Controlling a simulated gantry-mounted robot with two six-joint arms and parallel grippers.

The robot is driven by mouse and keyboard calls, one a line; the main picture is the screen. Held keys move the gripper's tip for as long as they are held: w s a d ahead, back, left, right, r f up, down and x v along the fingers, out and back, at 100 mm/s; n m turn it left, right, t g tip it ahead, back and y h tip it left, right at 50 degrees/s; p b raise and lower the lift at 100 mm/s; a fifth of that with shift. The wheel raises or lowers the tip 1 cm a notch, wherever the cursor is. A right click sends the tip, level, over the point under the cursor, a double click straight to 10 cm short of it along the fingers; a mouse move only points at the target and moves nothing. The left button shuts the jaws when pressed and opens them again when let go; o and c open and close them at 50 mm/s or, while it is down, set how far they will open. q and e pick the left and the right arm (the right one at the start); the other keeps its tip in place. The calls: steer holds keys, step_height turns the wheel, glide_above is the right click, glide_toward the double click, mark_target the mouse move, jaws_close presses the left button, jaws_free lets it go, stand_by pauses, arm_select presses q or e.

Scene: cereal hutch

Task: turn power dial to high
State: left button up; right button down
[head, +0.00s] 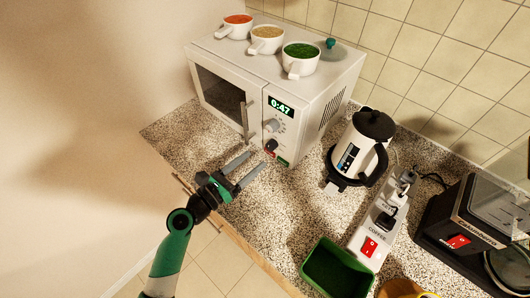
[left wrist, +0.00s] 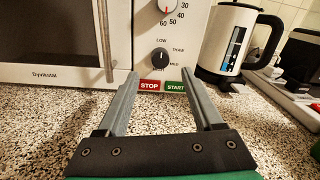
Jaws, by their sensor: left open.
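The white microwave (head: 228,62) stands against the wall, with its door shut and 0:47 on its display. In the head view this dial (head: 271,145) sits low on the control panel. My left gripper (head: 255,161) is open and empty, in front of the panel and apart from the dial. Its two fingers (left wrist: 160,76) point toward the panel below the dial. My right gripper is not in view.
A timer dial (left wrist: 168,5) sits above, and STOP (left wrist: 149,86) and START (left wrist: 175,87) buttons below. Cups (head: 300,65) stand on the microwave. A kettle (head: 357,149), power strip (head: 378,222), green bin (head: 336,271) and coffee maker (head: 470,225) stand to the right.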

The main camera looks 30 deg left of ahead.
mark_target(269, 148)
arm_select(q)
steer(key=b+x, duration=0.1)
steer(key=x, duration=0.4)
steer(key=shift+w+f, duration=0.1)
steer(key=shift+w+d, duration=0.2)
steer(key=shift+w, duration=0.3)
jaws_close()
